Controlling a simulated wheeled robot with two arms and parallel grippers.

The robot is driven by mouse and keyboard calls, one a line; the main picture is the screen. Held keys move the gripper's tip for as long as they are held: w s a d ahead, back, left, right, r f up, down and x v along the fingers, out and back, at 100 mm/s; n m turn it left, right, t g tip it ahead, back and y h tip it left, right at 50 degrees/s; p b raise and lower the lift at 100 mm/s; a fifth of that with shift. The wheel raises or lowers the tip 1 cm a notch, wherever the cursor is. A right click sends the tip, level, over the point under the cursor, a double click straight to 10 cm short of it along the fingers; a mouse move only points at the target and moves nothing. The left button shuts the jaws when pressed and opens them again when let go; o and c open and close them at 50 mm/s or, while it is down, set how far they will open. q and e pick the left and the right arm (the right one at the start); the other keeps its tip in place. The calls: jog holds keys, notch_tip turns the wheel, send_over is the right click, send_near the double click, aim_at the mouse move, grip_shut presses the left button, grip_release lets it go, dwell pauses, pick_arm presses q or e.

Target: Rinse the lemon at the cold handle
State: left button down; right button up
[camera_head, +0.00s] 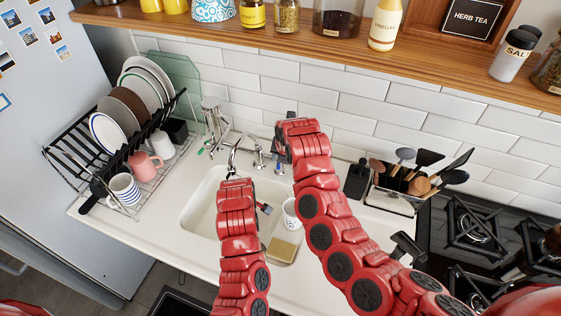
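No lemon shows; the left arm hides part of the white sink (196,207). My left gripper (233,183) is over the sink, below the chrome tap (235,154) in the picture. Its fingers are hidden behind the red wrist, so I cannot tell whether it is open or holds anything. My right gripper (281,143) is at the back of the sink, close to the tap handles. A chrome handle (258,160) stands just left of it. Its fingers are mostly hidden, and I cannot tell whether it touches a handle.
A white cup (290,214) and a yellowish sponge (282,250) are between my arms. A dish rack (88,160) with plates and mugs stands left. A utensil holder (393,198) and the gas hob (478,232) are right. A wooden shelf (330,53) crosses above.

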jog(key=v, duration=0.8)
jog(key=shift+s+d, duration=0.2)
jog(key=shift+s, duration=0.15)
